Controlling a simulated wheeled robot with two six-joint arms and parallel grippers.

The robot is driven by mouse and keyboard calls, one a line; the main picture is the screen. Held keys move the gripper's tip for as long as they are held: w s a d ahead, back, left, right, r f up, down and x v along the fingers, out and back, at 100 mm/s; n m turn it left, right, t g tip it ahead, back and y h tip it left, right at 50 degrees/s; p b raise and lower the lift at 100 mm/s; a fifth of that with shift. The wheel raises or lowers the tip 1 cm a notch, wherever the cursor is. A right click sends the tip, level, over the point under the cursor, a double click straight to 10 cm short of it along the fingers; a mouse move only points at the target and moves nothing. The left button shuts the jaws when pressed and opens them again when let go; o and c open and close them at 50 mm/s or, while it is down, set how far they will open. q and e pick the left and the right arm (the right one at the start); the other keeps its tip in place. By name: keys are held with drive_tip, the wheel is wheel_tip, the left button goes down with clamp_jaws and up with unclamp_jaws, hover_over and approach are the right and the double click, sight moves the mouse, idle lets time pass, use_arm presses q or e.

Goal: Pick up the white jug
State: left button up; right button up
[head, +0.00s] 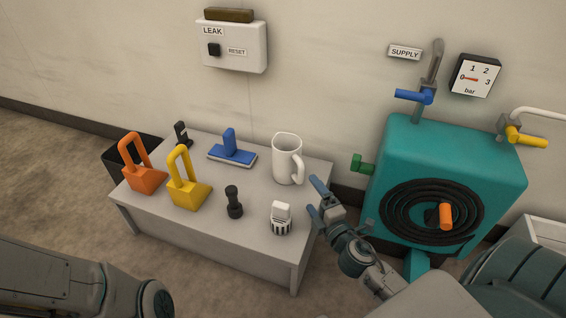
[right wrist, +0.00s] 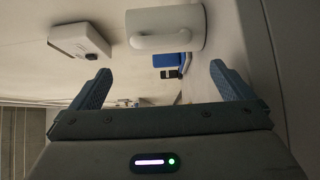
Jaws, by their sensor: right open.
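The white jug (head: 286,158) stands upright near the back right of the grey table, its handle toward the right front. In the right wrist view the white jug (right wrist: 168,30) shows sideways beyond the fingers, its handle facing them. My right gripper (head: 315,198) is open and empty, to the right and in front of the jug, apart from it. In the right wrist view my right gripper (right wrist: 158,88) has its two blue fingers spread wide with nothing between them. My left gripper is not in view; only part of my left arm shows at the lower left.
The table (head: 262,190) also bears an orange padlock-shaped block (head: 147,180), a yellow one (head: 190,194), a blue-handled brush (head: 231,153), a dark knobbed item (head: 234,204) and a white-topped item (head: 281,216). A teal hose cabinet (head: 460,150) stands to the right. A leak box (head: 232,45) is on the wall.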

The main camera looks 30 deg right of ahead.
sight(299, 176)
drive_tip(key=w, duration=0.6)
drive_tip(key=w+p, duration=0.1)
drive_tip(key=w, duration=0.2)
drive_tip(key=shift+d+f, duration=0.1)
drive_tip(key=shift+d, duration=0.3)
drive_tip(key=c, duration=1.3)
